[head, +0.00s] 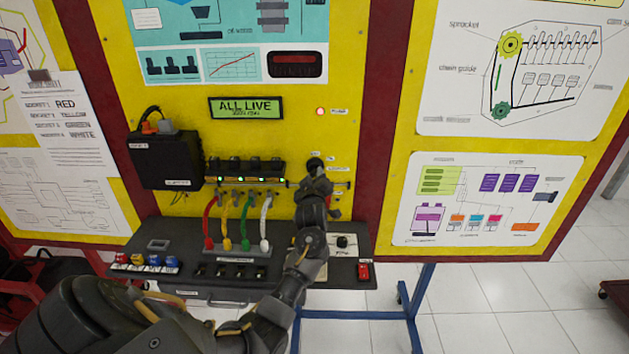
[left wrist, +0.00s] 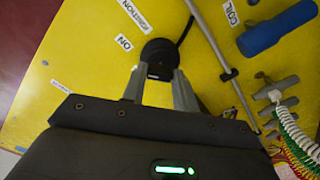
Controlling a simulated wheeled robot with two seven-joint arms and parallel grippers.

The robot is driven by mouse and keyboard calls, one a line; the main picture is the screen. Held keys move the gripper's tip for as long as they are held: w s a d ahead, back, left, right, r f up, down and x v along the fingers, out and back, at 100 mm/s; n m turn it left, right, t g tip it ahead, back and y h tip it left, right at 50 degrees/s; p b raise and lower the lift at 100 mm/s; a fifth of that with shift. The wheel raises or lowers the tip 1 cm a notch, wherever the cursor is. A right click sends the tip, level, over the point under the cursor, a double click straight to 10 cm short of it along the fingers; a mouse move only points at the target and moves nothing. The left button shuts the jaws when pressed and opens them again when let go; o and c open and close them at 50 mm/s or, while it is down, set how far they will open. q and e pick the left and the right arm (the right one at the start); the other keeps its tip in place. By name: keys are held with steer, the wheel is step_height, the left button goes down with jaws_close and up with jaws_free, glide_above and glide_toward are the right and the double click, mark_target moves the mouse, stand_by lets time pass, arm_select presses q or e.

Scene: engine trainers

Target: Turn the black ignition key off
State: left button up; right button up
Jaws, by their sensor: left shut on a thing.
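The black ignition key (left wrist: 158,50) sits on the yellow panel in the left wrist view, beside labels that read "IGNITION" and "ON". My left gripper (left wrist: 159,76) is shut on it, one grey finger on each side. In the head view my left gripper (head: 316,178) is at the panel, right of the coil row, and the arm hides most of the key. The key's exact angle is hard to tell. My right gripper is in neither view.
A lit display (head: 246,108) reads "ALL LIVE", and a red lamp (head: 320,111) glows near it. Coloured coiled leads (head: 226,222) run from the coil row to the black console (head: 180,236). A metal rod (left wrist: 212,38) passes close to the key.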

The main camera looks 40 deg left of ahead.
arm_select(q)
steer(key=shift+f+n+b, duration=0.1)
steer(key=shift+n+b, duration=4.1)
steer(key=shift+n, duration=1)
steer(key=o, duration=1)
steer(key=shift+d, duration=0.1)
steer(key=shift+s+d, duration=0.2)
steer(key=shift+s, duration=0.15)
steer(key=b+v, duration=0.2)
steer(key=v, duration=0.4)
steer(key=shift+s+d, duration=0.2)
